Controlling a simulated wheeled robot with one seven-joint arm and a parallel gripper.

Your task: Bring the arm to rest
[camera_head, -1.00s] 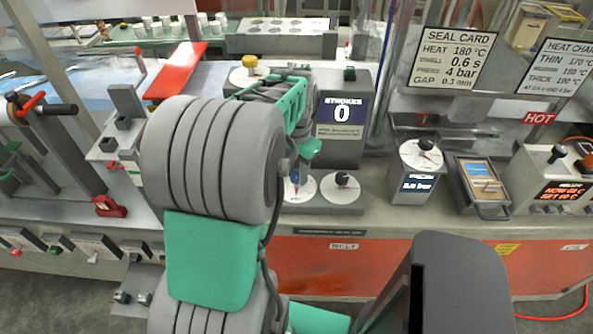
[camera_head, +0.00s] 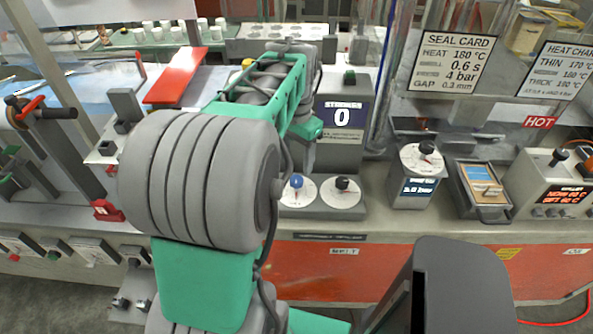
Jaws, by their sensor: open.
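My grey and green arm rises from the bottom left of the head view and folds over at a large grey ribbed joint (camera_head: 200,180). Its green and grey forearm (camera_head: 268,88) reaches away over the bench. A green part of the arm (camera_head: 305,130) turns down in front of the stroke counter. My gripper itself is hidden behind the arm, so its fingers cannot be seen. No object shows as held.
A stroke counter reading 0 (camera_head: 343,115) stands close by the forearm. Two dial knobs (camera_head: 297,183) and (camera_head: 343,188) sit below it. A pressure dial box (camera_head: 418,175), small tray (camera_head: 482,190) and heater box (camera_head: 555,185) stand right. A red plate (camera_head: 177,78) is left.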

